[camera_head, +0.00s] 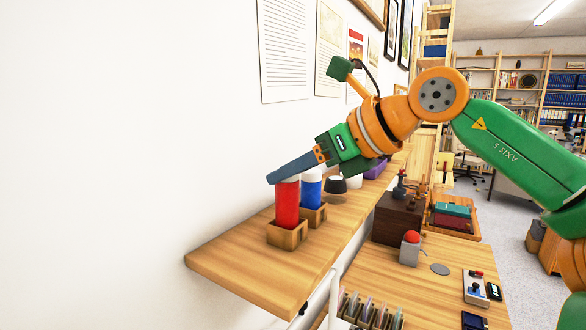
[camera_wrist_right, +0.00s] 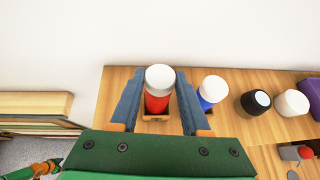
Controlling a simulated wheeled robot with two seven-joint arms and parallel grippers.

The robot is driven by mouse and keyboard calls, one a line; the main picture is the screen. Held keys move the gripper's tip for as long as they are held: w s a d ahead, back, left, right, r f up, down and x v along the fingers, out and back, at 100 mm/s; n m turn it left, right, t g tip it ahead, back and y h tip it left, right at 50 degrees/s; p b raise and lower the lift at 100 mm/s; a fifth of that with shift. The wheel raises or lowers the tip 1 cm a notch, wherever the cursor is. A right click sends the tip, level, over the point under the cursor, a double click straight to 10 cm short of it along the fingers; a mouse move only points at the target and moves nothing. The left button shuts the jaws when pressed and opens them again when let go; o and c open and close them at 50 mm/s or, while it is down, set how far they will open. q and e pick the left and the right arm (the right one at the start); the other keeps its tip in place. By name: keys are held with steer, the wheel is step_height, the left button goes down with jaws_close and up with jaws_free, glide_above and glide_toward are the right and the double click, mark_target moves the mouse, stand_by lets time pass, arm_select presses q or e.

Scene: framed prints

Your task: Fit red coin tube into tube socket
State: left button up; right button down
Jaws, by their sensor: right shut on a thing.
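The red coin tube (camera_head: 287,204) with a white cap stands upright on the wall shelf. Its lower end meets the opening of the wooden tube socket (camera_head: 288,238) and is hidden by the socket's front wall; I cannot tell how deep it sits. My right gripper (camera_head: 284,176) is shut on the tube near its top. In the right wrist view, the red tube (camera_wrist_right: 157,103) is between the two blue-grey fingers, with the socket (camera_wrist_right: 155,117) below it. My left gripper is not in view.
A blue tube (camera_head: 311,191) stands in a similar wooden holder (camera_head: 314,215) close behind the red one. A black-and-white jar (camera_head: 337,184) and a white jar (camera_head: 354,181) stand further along the shelf. The shelf's near end (camera_head: 235,262) is clear. The wall runs along its left.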

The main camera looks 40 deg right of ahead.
steer(key=shift+f+b, duration=0.85)
steer(key=shift+f, duration=0.25)
steer(key=shift+c, duration=1.5)
jaws_free()
steer(key=shift+s, duration=0.1)
steer(key=v, duration=0.7)
steer(key=shift+b, duration=0.3)
